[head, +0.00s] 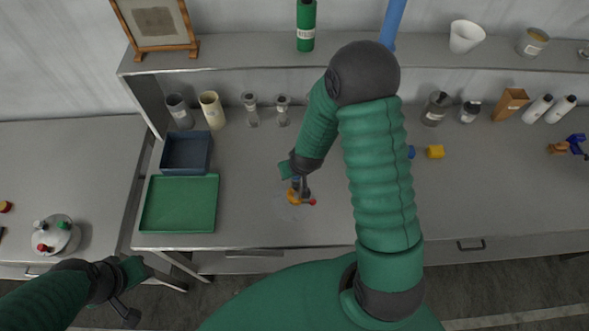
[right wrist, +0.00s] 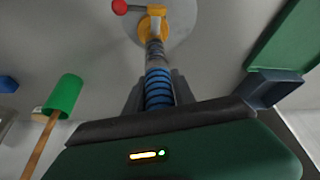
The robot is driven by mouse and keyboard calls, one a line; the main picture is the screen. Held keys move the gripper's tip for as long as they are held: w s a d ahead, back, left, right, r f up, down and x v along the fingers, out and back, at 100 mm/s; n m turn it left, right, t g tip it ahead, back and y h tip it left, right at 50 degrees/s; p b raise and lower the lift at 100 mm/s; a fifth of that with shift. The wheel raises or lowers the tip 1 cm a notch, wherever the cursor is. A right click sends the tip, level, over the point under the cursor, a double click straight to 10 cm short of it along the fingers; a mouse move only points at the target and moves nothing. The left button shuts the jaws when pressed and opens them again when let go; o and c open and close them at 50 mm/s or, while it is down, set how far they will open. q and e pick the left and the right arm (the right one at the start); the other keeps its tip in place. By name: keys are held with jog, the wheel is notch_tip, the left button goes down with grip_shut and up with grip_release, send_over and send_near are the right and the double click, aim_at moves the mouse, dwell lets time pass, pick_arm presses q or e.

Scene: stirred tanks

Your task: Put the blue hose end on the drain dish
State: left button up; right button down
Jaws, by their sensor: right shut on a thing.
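My right gripper (head: 302,192) is low over the bench's middle. In the right wrist view its fingers (right wrist: 157,100) are shut around a blue ribbed hose end (right wrist: 158,88). A grey ribbed length runs from it to a yellow-orange fitting (right wrist: 152,27) with a red knob (right wrist: 119,7). That fitting also shows in the head view (head: 295,198). Behind it is a pale round disc (right wrist: 182,30), perhaps the drain dish; whether the fitting touches it is unclear. My left gripper (head: 128,290) is at the lower left, away from these; its finger gap is not clear.
A green tray (head: 180,204) and a dark blue bin (head: 187,153) stand left on the bench. Jars and bottles line the back under a shelf (head: 230,52). A yellow block (head: 435,152) lies right of my arm. A lidded pot (head: 58,236) is far left.

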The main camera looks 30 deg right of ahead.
jog(key=shift+s, duration=0.15)
jog(key=c, duration=1.5)
grip_release()
jog(key=shift+s+f, duration=0.1)
jog(key=o, duration=0.4)
jog(key=shift+a, duration=0.1)
jog(key=shift+o, duration=0.2)
